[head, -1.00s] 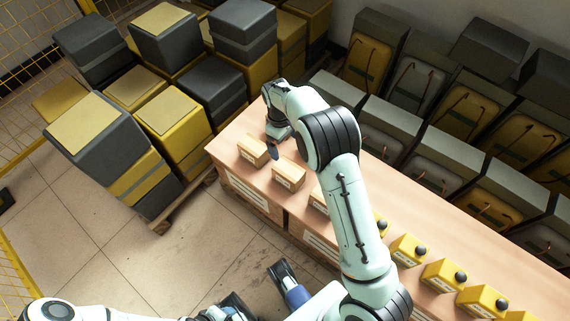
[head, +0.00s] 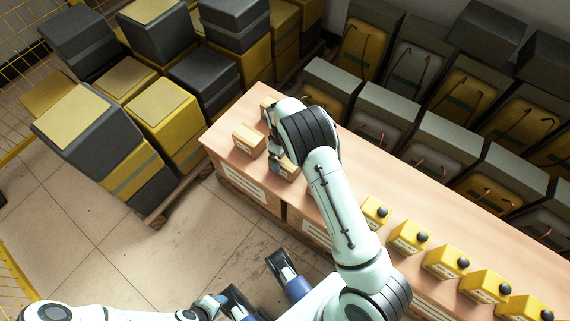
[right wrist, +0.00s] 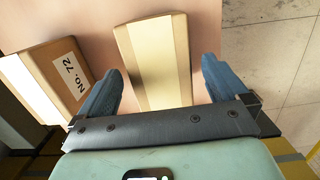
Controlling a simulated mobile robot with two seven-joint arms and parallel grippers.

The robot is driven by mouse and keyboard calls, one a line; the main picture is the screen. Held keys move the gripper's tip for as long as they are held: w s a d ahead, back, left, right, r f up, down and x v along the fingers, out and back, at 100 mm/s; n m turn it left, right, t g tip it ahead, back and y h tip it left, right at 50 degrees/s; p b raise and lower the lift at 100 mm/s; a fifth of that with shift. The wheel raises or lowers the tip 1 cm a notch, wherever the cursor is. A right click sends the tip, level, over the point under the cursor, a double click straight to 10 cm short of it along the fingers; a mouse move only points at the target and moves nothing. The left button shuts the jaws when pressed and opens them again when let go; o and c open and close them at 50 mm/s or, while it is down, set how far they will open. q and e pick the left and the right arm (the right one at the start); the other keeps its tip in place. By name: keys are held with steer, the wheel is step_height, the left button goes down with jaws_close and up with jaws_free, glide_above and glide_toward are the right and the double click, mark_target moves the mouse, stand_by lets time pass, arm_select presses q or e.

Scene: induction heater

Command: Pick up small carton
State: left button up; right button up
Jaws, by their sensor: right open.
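Small cardboard cartons stand on the wooden table top. One carton (head: 249,140) is near the table's left end, and another (head: 289,171) is partly hidden by my right gripper (head: 275,150). In the right wrist view, a plain tan carton (right wrist: 158,60) lies between the two spread fingers of my right gripper (right wrist: 161,72), with gaps on both sides. A carton labelled "No. 72" (right wrist: 50,78) is left of the left finger. My left arm shows at the bottom left of the head view; its jaw state is unclear.
Several yellow boxes with black knobs (head: 408,237) line the table's (head: 350,172) front edge to the right. Stacked grey and yellow crates (head: 100,145) stand left of the table. Larger cases (head: 380,112) stand behind it. Tiled floor (head: 110,238) is clear in front.

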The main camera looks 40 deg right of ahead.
steer(key=shift+f, duration=0.1)
steer(key=c, duration=1.5)
steer(key=shift+c, duration=1.3)
